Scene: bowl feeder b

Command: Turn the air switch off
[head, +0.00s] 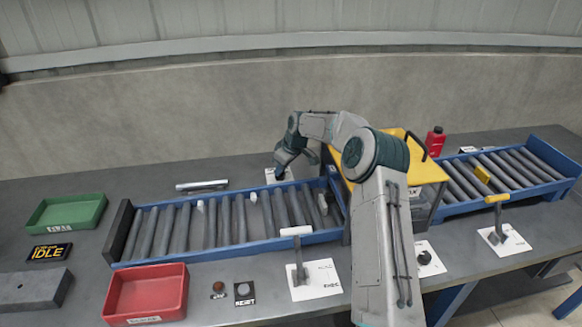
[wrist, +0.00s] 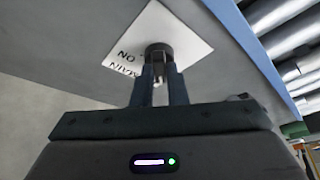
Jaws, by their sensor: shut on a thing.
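My gripper (wrist: 157,76) is shut on a black round knob (wrist: 158,50) in the wrist view. The knob stands on a white plate (wrist: 190,30), where "ON" and "MAIN" can be read upside down; other lettering is hidden. In the head view my gripper (head: 281,171) reaches down behind the roller conveyor to this white plate (head: 271,178). There the knob is hidden by the gripper, and its setting cannot be made out. No label reading "air" is legible.
The blue-framed roller conveyor (head: 225,244) lies just in front of the plate. A yellow-topped machine (head: 428,172) stands to the right. Another dark knob (head: 424,257) and two levers (head: 298,262) (head: 498,225) sit along the front. A metal bar (head: 202,185) lies left of my gripper.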

